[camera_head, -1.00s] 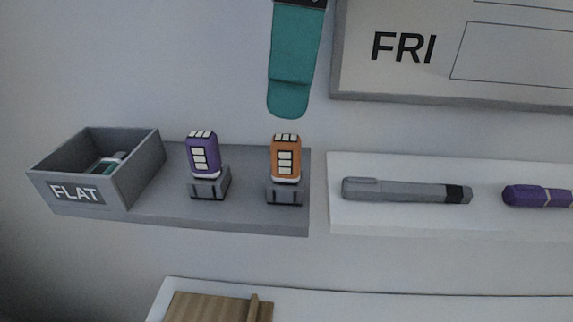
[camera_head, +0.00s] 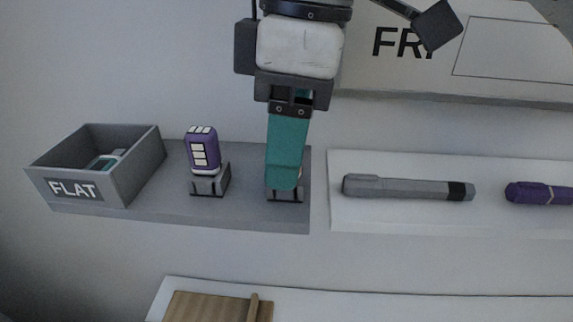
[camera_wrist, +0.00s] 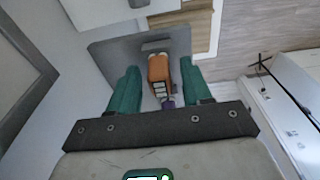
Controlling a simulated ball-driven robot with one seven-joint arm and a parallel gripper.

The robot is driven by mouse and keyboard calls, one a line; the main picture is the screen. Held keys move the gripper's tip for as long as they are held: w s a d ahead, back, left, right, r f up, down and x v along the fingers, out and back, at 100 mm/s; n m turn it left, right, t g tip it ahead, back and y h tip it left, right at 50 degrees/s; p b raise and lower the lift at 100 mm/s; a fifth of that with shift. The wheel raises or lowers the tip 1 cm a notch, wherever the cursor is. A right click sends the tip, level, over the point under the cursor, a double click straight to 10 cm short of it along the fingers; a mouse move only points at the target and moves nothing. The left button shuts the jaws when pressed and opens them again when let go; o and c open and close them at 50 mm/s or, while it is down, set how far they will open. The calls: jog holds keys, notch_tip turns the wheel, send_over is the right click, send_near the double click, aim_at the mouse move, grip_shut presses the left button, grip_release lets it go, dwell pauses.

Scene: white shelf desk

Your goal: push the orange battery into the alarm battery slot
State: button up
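The orange battery (camera_wrist: 158,70) stands in its grey holder on the shelf; in the head view my gripper hides it. My gripper (camera_head: 284,184) points down over that holder. In the wrist view its two teal fingers (camera_wrist: 160,68) are apart, one on each side of the battery, with gaps visible between. A purple battery (camera_head: 203,150) stands upright in the holder to the left. I cannot make out the alarm or its battery slot in any view.
A grey bin marked FLAT (camera_head: 146,171) holds a teal-and-white item at the left end of the grey shelf (camera_head: 150,206). A white shelf (camera_head: 400,217) to the right carries a grey marker (camera_head: 405,188) and a purple one (camera_head: 540,194). A FRI board (camera_head: 480,86) hangs above.

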grip_shut()
jog(key=shift+r, duration=0.15)
